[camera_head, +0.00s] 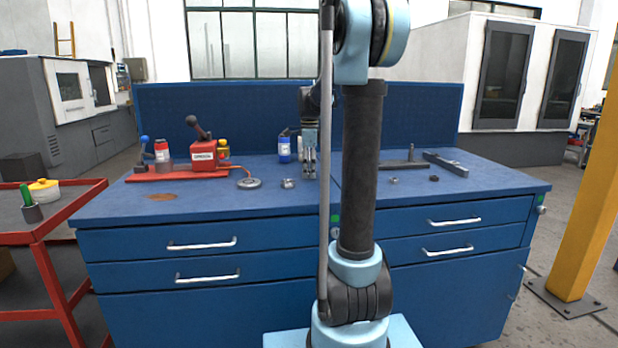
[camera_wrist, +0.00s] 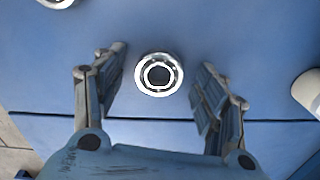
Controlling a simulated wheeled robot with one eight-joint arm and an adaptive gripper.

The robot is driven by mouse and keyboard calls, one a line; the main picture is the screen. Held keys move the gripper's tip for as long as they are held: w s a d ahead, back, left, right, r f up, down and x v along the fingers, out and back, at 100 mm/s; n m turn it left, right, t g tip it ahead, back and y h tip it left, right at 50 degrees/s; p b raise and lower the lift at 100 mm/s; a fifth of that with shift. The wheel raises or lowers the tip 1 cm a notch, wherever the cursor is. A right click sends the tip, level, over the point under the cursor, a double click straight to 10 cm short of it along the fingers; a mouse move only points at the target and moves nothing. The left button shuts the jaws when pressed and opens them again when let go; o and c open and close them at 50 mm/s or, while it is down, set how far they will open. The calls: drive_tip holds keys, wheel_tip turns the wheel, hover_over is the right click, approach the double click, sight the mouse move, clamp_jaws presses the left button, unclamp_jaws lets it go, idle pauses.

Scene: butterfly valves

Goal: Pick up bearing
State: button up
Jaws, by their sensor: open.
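The bearing, a small silver ring, sits on the blue bench top; it shows as the bearing (camera_wrist: 158,91) between the fingers in the wrist view. In the head view I take the small metal ring (camera_head: 288,184), left of the bench seam, to be this bearing. My gripper (camera_head: 309,173) points down over the bench, just right of and above that ring in the picture. In the wrist view my gripper (camera_wrist: 164,58) is open, with a finger on each side of the bearing and visible gaps. I cannot tell the fingertips' height over the bench.
A round metal disc (camera_head: 249,183) lies left of the ring, near a red device (camera_head: 203,156) on a red base. Small parts (camera_head: 393,180) and a grey bar (camera_head: 446,164) lie right of my arm. The bench front is clear.

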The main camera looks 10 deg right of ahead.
drive_tip(key=c, duration=1.2)
